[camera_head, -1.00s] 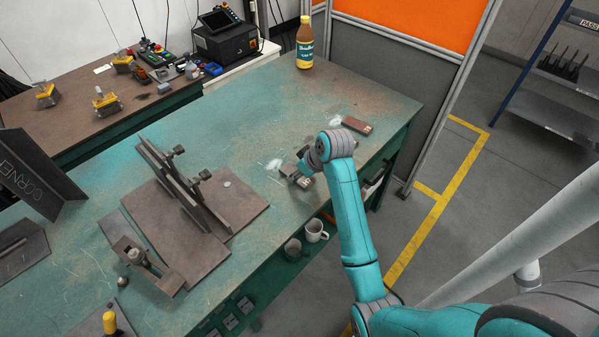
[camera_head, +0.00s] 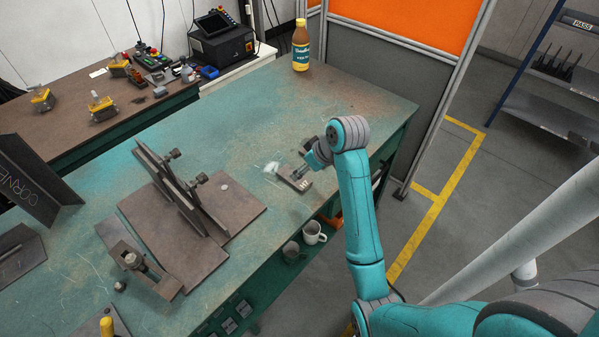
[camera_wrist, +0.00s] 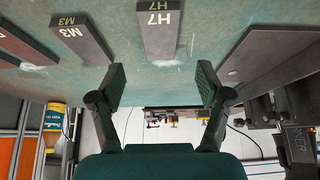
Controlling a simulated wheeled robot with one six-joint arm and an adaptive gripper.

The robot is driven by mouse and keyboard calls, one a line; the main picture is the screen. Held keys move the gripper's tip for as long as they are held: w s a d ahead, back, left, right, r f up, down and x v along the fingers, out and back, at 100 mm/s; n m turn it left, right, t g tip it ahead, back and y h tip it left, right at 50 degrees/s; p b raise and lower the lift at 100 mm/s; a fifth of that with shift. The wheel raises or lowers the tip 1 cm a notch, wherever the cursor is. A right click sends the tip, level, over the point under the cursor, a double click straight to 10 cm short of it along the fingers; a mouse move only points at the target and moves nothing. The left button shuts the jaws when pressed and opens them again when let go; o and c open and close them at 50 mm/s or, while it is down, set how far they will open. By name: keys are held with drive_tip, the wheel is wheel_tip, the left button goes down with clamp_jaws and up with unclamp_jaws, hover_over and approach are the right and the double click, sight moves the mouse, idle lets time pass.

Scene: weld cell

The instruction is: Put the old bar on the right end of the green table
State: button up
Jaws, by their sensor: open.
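The green table (camera_head: 245,115) runs across the head view, its surface worn and scratched. A dark bar (camera_head: 296,180) lies near its front edge, beside a white mark. In the wrist view a dark bar marked H7 (camera_wrist: 160,28) lies ahead of the gap between my fingers. A bar marked M3 (camera_wrist: 82,38) and another dark bar (camera_wrist: 28,42) lie to its left. I cannot tell which is the old bar. My gripper (camera_wrist: 162,88) is open and empty; in the head view my arm partly hides it just above the front bar.
A steel fixture (camera_head: 185,205) stands on a plate on the table's left half. A bottle (camera_head: 301,47) stands at the far corner. A mug (camera_head: 313,232) sits below the front edge. An orange and grey partition (camera_head: 390,95) borders the right end. The table's middle is clear.

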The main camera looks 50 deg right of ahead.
drive_tip(key=v, duration=0.4)
drive_tip(key=shift+s+r, duration=0.2)
drive_tip(key=shift+r, duration=0.05)
idle(0.4)
